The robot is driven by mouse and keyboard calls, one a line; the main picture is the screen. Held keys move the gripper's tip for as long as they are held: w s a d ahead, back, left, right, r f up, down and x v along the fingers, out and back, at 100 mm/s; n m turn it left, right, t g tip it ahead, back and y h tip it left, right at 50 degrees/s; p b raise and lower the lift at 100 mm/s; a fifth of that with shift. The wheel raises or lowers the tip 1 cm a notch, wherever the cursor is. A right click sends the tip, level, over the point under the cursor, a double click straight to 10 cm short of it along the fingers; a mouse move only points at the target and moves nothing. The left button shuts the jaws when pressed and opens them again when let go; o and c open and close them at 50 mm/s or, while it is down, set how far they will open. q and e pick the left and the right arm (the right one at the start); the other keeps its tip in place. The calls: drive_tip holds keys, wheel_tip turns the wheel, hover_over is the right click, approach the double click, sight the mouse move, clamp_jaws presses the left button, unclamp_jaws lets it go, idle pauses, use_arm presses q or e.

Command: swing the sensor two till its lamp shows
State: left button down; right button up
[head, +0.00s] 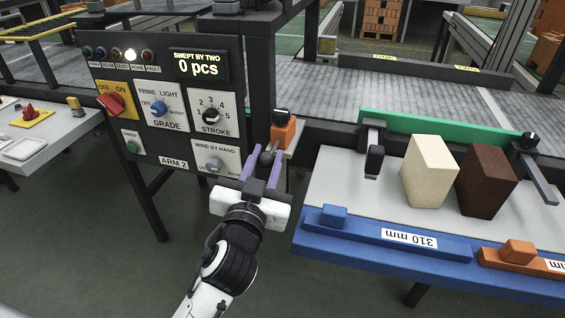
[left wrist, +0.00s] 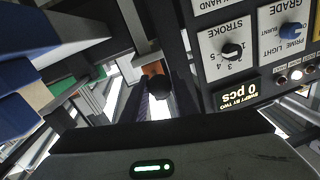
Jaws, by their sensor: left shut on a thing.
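The sensor (head: 283,132), which I take to be sensor two, is an orange block with a dark cap on top, beside the right edge of the control panel. My left gripper (head: 268,152) has its two purple fingers on either side of a dark round knob (head: 266,159) at the near side of the sensor, and is shut on it. In the left wrist view the orange sensor (left wrist: 153,68) shows behind the dark knob (left wrist: 158,86). I cannot make out a lit lamp on the sensor. My right gripper is not in view.
The control panel (head: 163,147) stands close left of my gripper, its display reading 0 pcs; one white lamp (head: 130,55) is lit. At right, a blue-edged table (head: 345,255) carries a cream brick (head: 430,170) and a dark brown brick (head: 486,180). A conveyor (head: 400,100) runs behind.

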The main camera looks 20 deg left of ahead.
use_arm(q)
drive_tip(key=shift+a+r, duration=0.1)
drive_tip(key=shift+r, duration=0.05)
drive_tip(key=c, duration=1.4)
unclamp_jaws()
drive_tip(key=shift+c, duration=0.2)
wheel_tip(320, 180, up, 9)
drive_tip(key=p, duration=0.3)
drive_tip(key=shift+r, duration=0.5)
